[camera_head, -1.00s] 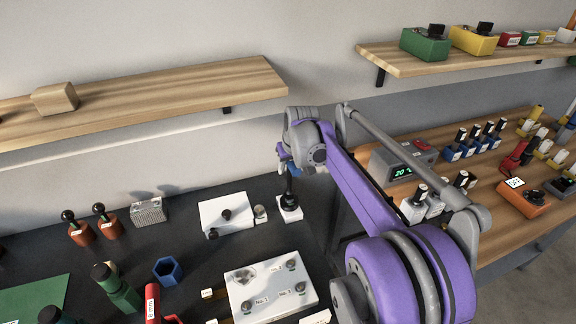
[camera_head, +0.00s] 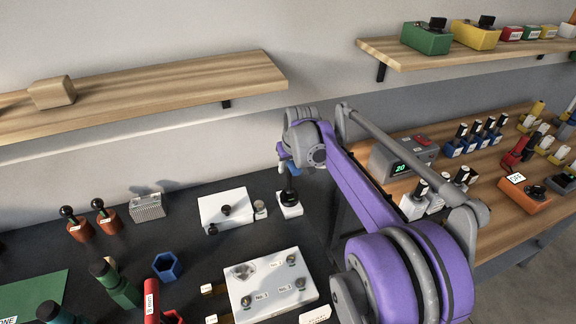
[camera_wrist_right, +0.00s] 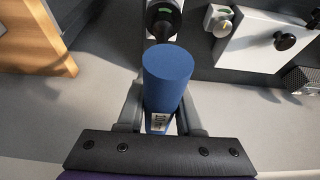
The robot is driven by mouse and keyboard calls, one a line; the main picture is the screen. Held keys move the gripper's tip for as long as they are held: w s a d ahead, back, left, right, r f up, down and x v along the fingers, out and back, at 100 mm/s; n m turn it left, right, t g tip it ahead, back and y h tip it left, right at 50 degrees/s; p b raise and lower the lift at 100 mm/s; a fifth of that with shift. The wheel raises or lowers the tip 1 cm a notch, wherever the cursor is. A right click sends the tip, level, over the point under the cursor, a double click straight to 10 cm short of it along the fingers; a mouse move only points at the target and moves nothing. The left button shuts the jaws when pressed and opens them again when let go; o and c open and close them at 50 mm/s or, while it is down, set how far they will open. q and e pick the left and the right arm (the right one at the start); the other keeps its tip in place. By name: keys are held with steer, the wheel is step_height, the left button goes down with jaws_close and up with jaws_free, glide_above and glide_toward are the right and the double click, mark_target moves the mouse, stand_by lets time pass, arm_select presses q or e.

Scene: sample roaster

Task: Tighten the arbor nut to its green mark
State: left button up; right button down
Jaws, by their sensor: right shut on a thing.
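My right gripper (camera_wrist_right: 160,106) is shut on a blue cylinder (camera_wrist_right: 168,65) with a small white label, whose print I cannot read for sure. In the head view my right gripper (camera_head: 288,165) is mostly hidden by its own wrist, and a bit of blue shows there. Just below it stands a dark round fitting on a small white base (camera_head: 290,210), which looks like the arbor. My left gripper is out of view.
A white block with black knobs (camera_head: 226,208) stands left of the small base. A white plate with several studs (camera_head: 268,300) and a blue hexagonal ring (camera_head: 167,267) lie nearer. A wooden bench (camera_head: 490,185) with a grey display box (camera_head: 400,155) is at right.

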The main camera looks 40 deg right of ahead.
steer(key=shift+s+d+m+g+h, duration=0.15)
steer(key=shift+m+g+h, duration=0.45)
steer(key=shift+m, duration=1.55)
steer(key=shift+s+d+m+g+h, duration=0.15)
steer(key=shift+m+g+h, duration=0.4)
steer(key=shift+m, duration=1.55)
steer(key=shift+s+d+m+g+h, duration=0.15)
steer(key=shift+m+g+h, duration=0.4)
steer(key=shift+m, duration=1.6)
